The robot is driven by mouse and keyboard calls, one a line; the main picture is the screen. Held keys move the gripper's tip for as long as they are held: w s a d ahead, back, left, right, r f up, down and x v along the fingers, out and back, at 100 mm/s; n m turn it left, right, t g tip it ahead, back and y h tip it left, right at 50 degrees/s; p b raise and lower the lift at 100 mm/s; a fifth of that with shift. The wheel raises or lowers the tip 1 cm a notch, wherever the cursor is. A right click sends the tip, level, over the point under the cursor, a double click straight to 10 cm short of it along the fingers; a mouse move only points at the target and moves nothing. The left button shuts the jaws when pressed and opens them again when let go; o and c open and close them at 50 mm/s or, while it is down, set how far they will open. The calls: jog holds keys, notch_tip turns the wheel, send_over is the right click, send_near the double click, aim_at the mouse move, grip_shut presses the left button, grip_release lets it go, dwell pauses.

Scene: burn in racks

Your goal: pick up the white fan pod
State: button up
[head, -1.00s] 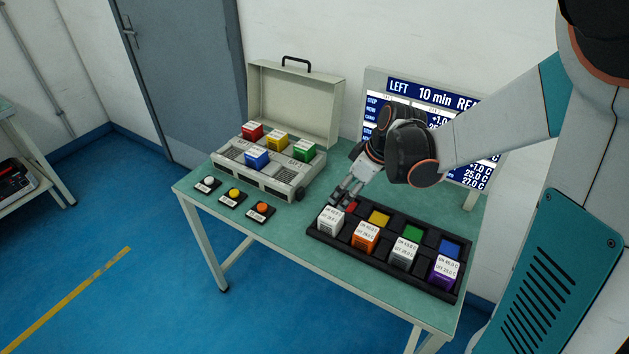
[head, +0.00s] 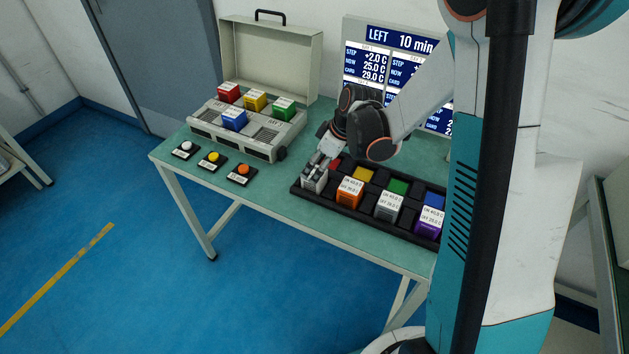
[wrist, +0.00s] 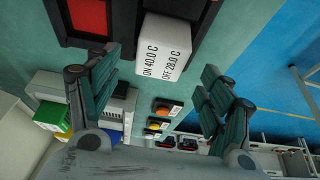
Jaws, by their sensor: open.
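The white fan pod (head: 313,182) stands in the front left slot of the black rack (head: 345,205) on the table. In the wrist view the white fan pod (wrist: 163,45) shows its label, "ON 40.0 C OFF 28.0 C", and lies toward the top, between the lines of the two fingers. My gripper (head: 320,162) is at the pod's top in the head view and partly covers it. In the wrist view my gripper (wrist: 160,72) is open, with a finger on either side of the pod. I cannot tell whether the fingers touch it.
Orange (head: 349,193), grey (head: 387,207) and purple (head: 430,223) pods stand along the rack's front row. Coloured squares line the back row. An open case (head: 262,140) with several coloured blocks stands to the left. Three buttons (head: 212,161) sit before it. A screen (head: 375,65) stands behind.

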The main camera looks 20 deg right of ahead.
aim_at(314, 171)
jog(key=b+x, duration=0.2)
jog(key=x, duration=0.2)
jog(key=shift+f, duration=0.45)
jog(key=shift+d+r, duration=0.1)
jog(key=shift+c, duration=0.5)
jog(key=c, duration=1.2)
jog(key=shift+r, duration=0.1)
notch_tip(314, 171, up, 20)
jog(key=p, duration=0.7)
